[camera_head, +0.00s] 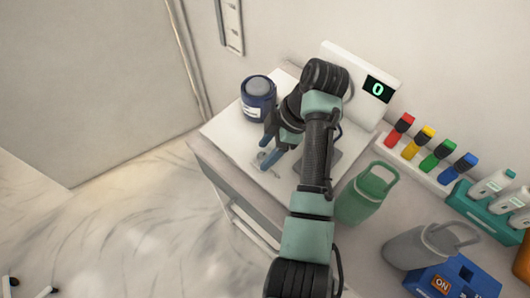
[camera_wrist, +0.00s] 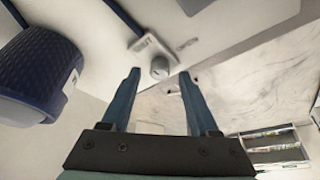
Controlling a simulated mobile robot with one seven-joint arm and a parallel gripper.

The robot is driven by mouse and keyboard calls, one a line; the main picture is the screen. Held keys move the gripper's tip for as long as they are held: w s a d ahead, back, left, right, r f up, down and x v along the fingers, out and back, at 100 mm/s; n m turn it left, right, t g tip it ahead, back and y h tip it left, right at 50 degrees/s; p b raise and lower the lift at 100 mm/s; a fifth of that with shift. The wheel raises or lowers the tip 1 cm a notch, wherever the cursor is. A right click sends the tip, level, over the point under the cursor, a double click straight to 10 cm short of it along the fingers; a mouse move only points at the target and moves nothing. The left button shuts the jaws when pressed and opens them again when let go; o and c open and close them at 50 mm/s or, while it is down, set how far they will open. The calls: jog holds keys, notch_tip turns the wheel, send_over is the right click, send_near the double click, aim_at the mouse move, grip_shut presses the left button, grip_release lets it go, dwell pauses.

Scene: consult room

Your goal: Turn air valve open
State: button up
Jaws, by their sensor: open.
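A small grey round knob (camera_wrist: 159,68), which looks like the air valve, sits by a small white labelled plate (camera_wrist: 145,43) on a white surface in the wrist view. My gripper (camera_wrist: 160,75) is open, with one blue finger on each side of the knob in the picture. I cannot tell whether the fingertips reach down around it, and no contact shows. In the head view my gripper (camera_head: 264,153) is low over the white cart top (camera_head: 222,127). My arm hides part of the surface there, and the knob is not clear.
A dark blue jar (camera_head: 258,103) with a grey lid stands close to my gripper; it also shows in the wrist view (camera_wrist: 38,75). A white unit with a green "0" display (camera_head: 377,89) stands behind. A green jug (camera_head: 367,194), a grey jug (camera_head: 420,246) and coloured markers (camera_head: 428,141) are right.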

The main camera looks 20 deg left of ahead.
jog(key=shift+s+a+f, duration=0.1)
jog(key=shift+a+f, duration=0.15)
jog(key=shift+f, duration=0.25)
grip_shut()
